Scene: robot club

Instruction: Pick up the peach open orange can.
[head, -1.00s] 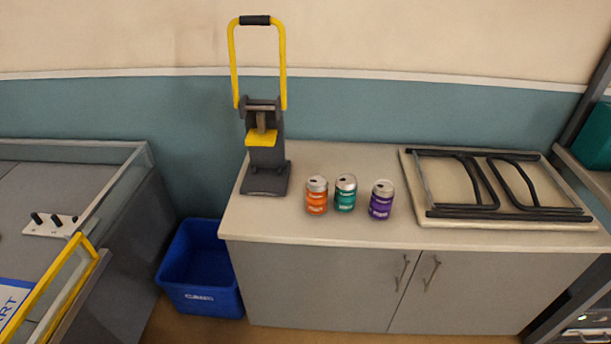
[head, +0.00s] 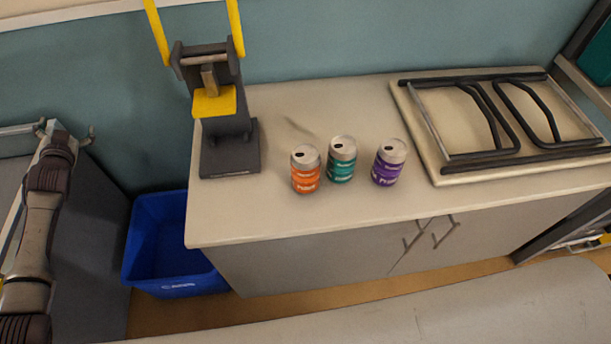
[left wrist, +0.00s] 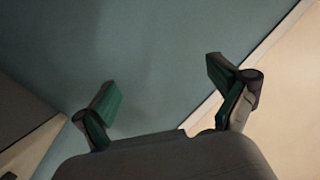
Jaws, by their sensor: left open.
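The orange can (head: 305,170) stands upright on the counter, with a silver top and a dark opening in its lid. A teal can (head: 342,159) stands close to its right, and a purple can (head: 389,162) stands further right. My left gripper (head: 68,131) is raised at the left of the head view, well left of the cans. In the left wrist view my left gripper (left wrist: 160,100) is open and empty, with its fingers wide apart against the teal wall. My right gripper is not in view.
A can crusher (head: 228,120) with a yellow handle stands left of the cans on the counter (head: 270,220). A folded black frame on a board (head: 450,172) lies to the right. A blue bin (head: 160,250) stands on the floor at the left. The counter front is clear.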

